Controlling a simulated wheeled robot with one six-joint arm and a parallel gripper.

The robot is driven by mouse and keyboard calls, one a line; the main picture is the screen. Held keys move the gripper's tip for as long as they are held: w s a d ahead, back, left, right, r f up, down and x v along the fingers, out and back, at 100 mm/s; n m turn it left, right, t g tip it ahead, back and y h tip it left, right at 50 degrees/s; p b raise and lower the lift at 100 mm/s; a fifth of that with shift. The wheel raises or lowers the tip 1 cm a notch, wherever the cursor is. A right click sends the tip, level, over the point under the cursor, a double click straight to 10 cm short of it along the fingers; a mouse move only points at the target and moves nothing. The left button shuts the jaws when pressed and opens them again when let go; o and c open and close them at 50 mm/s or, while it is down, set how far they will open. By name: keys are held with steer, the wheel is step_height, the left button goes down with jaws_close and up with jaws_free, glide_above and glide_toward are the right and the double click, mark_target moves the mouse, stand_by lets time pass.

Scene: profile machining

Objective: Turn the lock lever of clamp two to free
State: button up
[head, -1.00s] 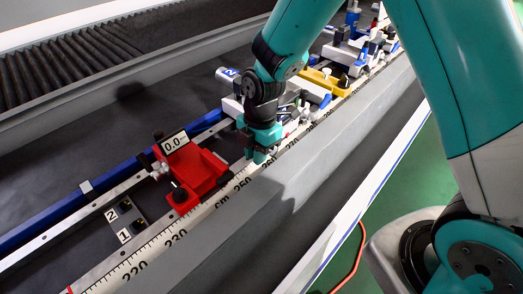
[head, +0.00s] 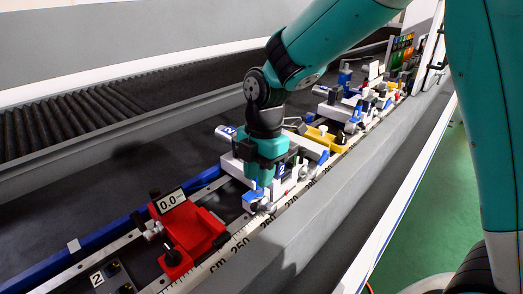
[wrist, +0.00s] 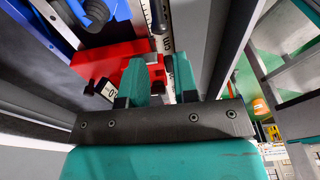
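Clamp two (head: 240,168) is a white block with blue "2" labels and blue parts, on the rail right of the red stop block with the 0.0 display (head: 185,235). My gripper (head: 262,195) points down at the near-left side of clamp two, close above the scale. In the wrist view its two teal fingers (wrist: 160,80) stand apart with a gap and nothing visible gripped. The red block also shows past the fingers in the wrist view (wrist: 105,60). A small dark knob (head: 259,207) sits under the fingertips; I cannot tell whether it is the lock lever or whether the fingers touch it.
A yellow clamp part (head: 320,136) and more white and blue clamps (head: 345,110) stand farther along the rail. The scale (head: 222,262) runs along the near edge. A grey roller conveyor (head: 60,130) lies behind. The dark bed at left is mostly clear.

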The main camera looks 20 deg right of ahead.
step_height(320, 180, up, 7)
steer(key=shift+w+d+f, duration=0.15)
steer(key=shift+d, duration=0.25)
